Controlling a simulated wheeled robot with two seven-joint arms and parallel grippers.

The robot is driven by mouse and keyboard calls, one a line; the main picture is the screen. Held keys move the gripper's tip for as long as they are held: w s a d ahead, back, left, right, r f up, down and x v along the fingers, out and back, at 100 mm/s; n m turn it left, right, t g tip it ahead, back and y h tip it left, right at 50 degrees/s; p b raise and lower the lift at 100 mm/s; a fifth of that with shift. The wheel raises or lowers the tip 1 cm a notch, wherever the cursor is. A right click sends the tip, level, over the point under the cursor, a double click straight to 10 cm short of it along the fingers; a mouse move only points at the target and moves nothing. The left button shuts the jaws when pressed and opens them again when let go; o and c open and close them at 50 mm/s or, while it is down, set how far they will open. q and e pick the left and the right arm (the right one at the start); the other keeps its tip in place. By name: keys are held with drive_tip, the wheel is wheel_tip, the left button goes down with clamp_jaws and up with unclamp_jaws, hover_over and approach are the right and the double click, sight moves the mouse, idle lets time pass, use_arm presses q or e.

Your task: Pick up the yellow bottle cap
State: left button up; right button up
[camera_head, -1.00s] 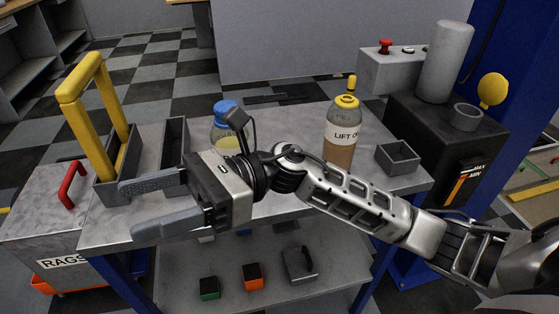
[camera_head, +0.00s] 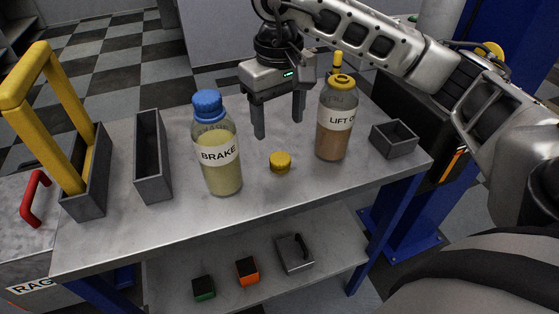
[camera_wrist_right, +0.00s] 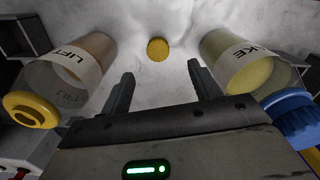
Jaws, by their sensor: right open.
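The yellow bottle cap (camera_head: 280,162) lies on the grey table (camera_head: 300,205) between two bottles. In the right wrist view the cap (camera_wrist_right: 157,49) lies ahead of the fingertips, toward the left finger's side. My right gripper (camera_head: 279,130) points down above the table behind the cap, open and empty; its fingers (camera_wrist_right: 161,70) are spread in the wrist view. The brake bottle (camera_head: 219,165) with a blue cap stands left of the yellow cap. The lift oil bottle (camera_head: 332,135) with a yellow ring top stands right of it. My left gripper is not in view.
A grey open box (camera_head: 394,139) sits at the table's right. A narrow grey bin (camera_head: 152,175) and a yellow-handled caddy (camera_head: 88,190) stand at the left. A lower shelf (camera_head: 225,277) holds small blocks. The table front is clear.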

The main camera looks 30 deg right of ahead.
sight(280, 158)
wheel_tip(280, 158, down, 4)
drive_tip(key=shift+w+d+f+p, duration=0.1)
drive_tip(key=shift+f+p, duration=0.2)
drive_tip(key=shift+f, duration=1.1)
drive_tip(key=shift+w+d+f+p, duration=0.1)
drive_tip(key=shift+f+p, duration=0.15)
drive_tip(key=shift+f, duration=1.15)
drive_tip(key=c, duration=1)
